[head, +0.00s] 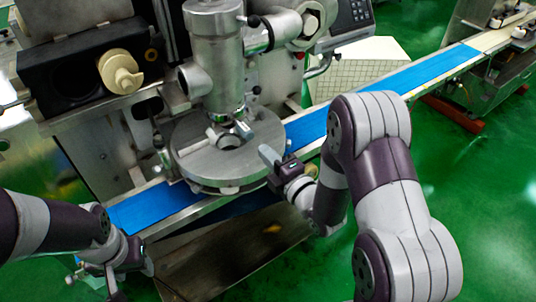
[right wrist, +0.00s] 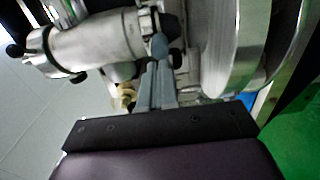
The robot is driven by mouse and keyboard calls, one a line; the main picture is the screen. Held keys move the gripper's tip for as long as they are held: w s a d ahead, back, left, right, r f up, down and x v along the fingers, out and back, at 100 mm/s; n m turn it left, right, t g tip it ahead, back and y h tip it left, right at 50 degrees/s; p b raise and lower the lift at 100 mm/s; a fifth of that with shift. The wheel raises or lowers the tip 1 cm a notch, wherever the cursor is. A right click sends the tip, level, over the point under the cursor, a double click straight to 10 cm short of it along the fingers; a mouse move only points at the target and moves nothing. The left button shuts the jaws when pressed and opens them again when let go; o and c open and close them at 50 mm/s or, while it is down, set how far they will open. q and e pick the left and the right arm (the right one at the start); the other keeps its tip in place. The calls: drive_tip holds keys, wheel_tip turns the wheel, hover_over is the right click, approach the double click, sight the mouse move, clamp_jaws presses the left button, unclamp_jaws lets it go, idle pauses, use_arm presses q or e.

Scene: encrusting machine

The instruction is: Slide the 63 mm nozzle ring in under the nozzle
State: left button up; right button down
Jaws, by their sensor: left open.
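The nozzle (head: 215,65) is the upright metal cylinder above a round metal plate (head: 200,165) in the head view. A small ring-like metal part (head: 226,141) with a dark opening sits on the plate below the nozzle; I cannot tell if it is the 63 mm nozzle ring. A grey block lies against its right side. My right gripper (head: 267,154) is at the plate's right rim, its fingers pointing towards the nozzle. In the right wrist view its fingers (right wrist: 158,85) lie close together, with nothing clearly between them. My left gripper (head: 98,284) is open at lower left, away from the plate.
A blue conveyor belt (head: 400,85) runs diagonally under the plate. The machine body with a cream knob (head: 120,72) stands behind at left. A control panel (head: 350,14) is at the top. A metal tray (head: 225,255) lies below the belt.

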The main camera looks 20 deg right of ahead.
sight(250, 137)
drive_tip(key=shift+w, duration=0.1)
idle(0.5)
drive_tip(key=shift+b+x, duration=0.7)
drive_tip(key=shift+x, duration=2.1)
drive_tip(key=b+v, duration=0.1)
drive_tip(key=v, duration=0.9)
